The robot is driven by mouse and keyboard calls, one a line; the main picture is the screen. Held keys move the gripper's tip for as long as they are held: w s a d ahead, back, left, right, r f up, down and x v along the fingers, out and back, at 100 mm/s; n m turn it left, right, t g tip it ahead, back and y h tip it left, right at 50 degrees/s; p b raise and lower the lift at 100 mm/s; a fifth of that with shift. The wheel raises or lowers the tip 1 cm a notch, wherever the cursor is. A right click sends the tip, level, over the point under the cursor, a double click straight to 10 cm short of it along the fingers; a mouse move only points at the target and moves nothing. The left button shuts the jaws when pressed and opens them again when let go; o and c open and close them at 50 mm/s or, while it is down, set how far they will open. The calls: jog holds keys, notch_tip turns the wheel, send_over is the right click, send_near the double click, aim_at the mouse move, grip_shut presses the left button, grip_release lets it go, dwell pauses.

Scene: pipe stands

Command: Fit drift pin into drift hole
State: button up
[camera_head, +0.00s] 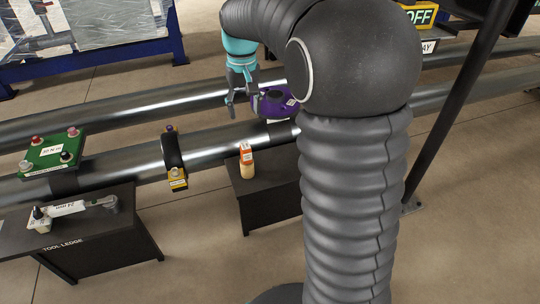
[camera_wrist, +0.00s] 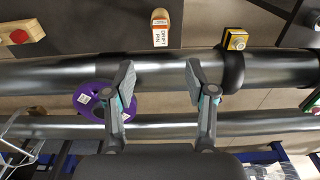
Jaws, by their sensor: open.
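The drift pin (camera_head: 246,161) stands on a dark stand below the pipe. It has an orange top, a white label and a tan lower part. In the wrist view the labelled drift pin (camera_wrist: 160,30) lies beyond my fingertips, centred between them. My gripper (camera_head: 242,108) is open and empty, above the pipes; in the wrist view its two fingers (camera_wrist: 160,78) are spread wide, apart from the pin. A purple round piece (camera_head: 272,101) with a dark centre sits at the pipes, right of my gripper, partly hidden by my arm. I cannot tell whether it holds the drift hole.
Two long metal pipes (camera_head: 110,164) run across the scene. A black and yellow clamp (camera_head: 173,160) is on the near pipe. A green plate (camera_head: 52,152) with knobs sits further left. A tool ledge (camera_head: 120,244) holds a wrench-like tool. Floor shows between the two stands.

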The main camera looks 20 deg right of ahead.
jog(key=s+r+t, duration=0.3)
jog(key=s+r, duration=0.1)
jog(key=s, duration=1)
jog(key=s+f+t, duration=0.2)
jog(key=s+f, duration=0.2)
jog(key=s, duration=1)
jog(key=shift+f, duration=0.1)
jog(key=shift+c, duration=0.3)
